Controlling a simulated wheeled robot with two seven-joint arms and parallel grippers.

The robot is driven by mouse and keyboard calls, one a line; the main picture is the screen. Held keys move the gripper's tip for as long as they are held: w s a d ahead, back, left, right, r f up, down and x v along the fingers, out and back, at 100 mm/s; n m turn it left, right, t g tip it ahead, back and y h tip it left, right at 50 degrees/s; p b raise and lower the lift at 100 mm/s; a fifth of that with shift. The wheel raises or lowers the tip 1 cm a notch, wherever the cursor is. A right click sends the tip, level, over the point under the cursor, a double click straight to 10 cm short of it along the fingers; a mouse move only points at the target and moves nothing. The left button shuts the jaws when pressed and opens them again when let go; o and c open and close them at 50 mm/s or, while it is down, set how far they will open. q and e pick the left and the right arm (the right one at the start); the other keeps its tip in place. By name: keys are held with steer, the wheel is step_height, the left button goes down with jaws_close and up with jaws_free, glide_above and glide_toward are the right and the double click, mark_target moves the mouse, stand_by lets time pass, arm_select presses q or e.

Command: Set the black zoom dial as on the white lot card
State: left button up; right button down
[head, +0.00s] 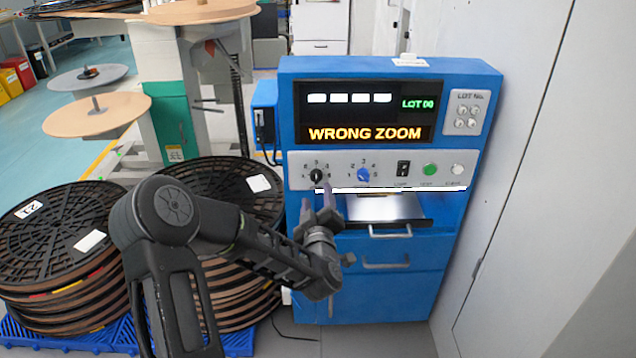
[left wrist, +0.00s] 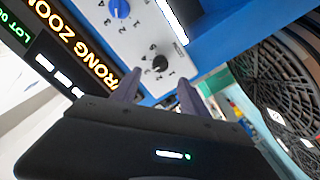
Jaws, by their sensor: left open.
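The black zoom dial (head: 316,176) is a small round knob with numbers around it, on the grey panel of the blue machine (head: 390,67). In the left wrist view the black dial (left wrist: 160,63) shows just beyond my fingers. My left gripper (head: 317,195) is open, with its fingers pointing up at the panel just below the dial. In the left wrist view the gripper (left wrist: 157,86) holds nothing, and its fingers stand apart on either side of the dial. A small white card (head: 410,62) lies on the machine's top edge; its print is too small to read.
The display (head: 365,133) reads "WRONG ZOOM". A blue dial (head: 363,174), a black switch (head: 403,168) and a green button (head: 429,169) sit right of the black dial. A metal tray (head: 385,208) is below. Stacked reels (head: 62,225) stand at left.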

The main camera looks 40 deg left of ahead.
mark_target(316, 180)
arm_select(q)
steer(key=p+x, duration=0.1)
steer(key=p, duration=0.1)
steer(key=p+x, duration=0.3)
steer(key=p, duration=0.2)
steer(key=shift+w+a+r, duration=0.15)
steer(key=shift+w+r, duration=0.05)
steer(key=shift+r, duration=0.15)
steer(key=shift+w+a+f, duration=0.4)
steer(key=shift+w+a, duration=0.25)
steer(key=shift+w, duration=0.2)
steer(key=shift+w+a, duration=0.35)
steer(key=shift+w, duration=0.15)
jaws_close()
